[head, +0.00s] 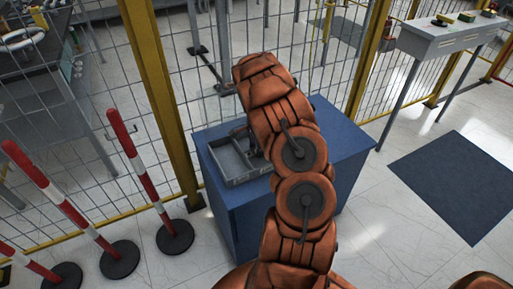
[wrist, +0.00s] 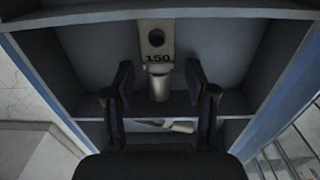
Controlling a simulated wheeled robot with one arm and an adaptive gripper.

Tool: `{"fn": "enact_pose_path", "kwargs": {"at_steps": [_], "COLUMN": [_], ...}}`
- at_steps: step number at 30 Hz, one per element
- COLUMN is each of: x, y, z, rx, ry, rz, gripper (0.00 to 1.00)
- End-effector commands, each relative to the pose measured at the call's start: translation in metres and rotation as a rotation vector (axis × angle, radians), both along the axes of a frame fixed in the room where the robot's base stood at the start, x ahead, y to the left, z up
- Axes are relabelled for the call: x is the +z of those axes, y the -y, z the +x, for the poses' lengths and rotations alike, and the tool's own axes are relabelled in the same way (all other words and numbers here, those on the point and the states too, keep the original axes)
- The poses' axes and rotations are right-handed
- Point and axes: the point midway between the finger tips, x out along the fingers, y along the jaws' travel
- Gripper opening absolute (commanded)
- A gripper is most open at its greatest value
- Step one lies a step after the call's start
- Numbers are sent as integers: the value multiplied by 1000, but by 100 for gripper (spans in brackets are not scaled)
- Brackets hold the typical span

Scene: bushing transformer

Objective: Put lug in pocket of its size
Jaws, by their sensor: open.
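A grey metal lug (wrist: 158,58) shows in the wrist view, with a flat palm, a round hole and the number 150. Its round barrel points toward my gripper. It lies in a wide compartment of the grey tray (head: 248,177). My gripper (wrist: 159,82) is open, one dark finger on each side of the lug's barrel, with a gap on both sides. A second metal piece (wrist: 168,126), maybe another lug, shows in part in a nearer compartment, between the fingers. Its number is not visible. In the head view my arm hides most of the gripper and the lug.
The tray stands on a blue cabinet (head: 345,140), whose top right part is clear. A mesh fence with a yellow post (head: 160,85) rises behind and left. Red-white posts (head: 135,160) stand at left. A grey table (head: 440,40) stands at far right.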

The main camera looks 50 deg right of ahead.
Motion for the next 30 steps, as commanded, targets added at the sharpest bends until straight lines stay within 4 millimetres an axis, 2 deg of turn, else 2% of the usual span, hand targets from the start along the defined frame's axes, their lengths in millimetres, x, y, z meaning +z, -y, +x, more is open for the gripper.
{"fn": "enact_pose_path", "kwargs": {"at_steps": [4, 8, 15, 21, 30], "x": [10, 29, 75, 104, 120], "y": [1, 0, 0, 0, 0], "z": [1, 1, 1, 1, 1], "rx": [0, 0, 0, 0, 2], "ry": [3, 2, 3, 0, 0], "rz": [-2, -3, -3, 0, -2], "gripper": [56, 56, 56, 56, 56]}}
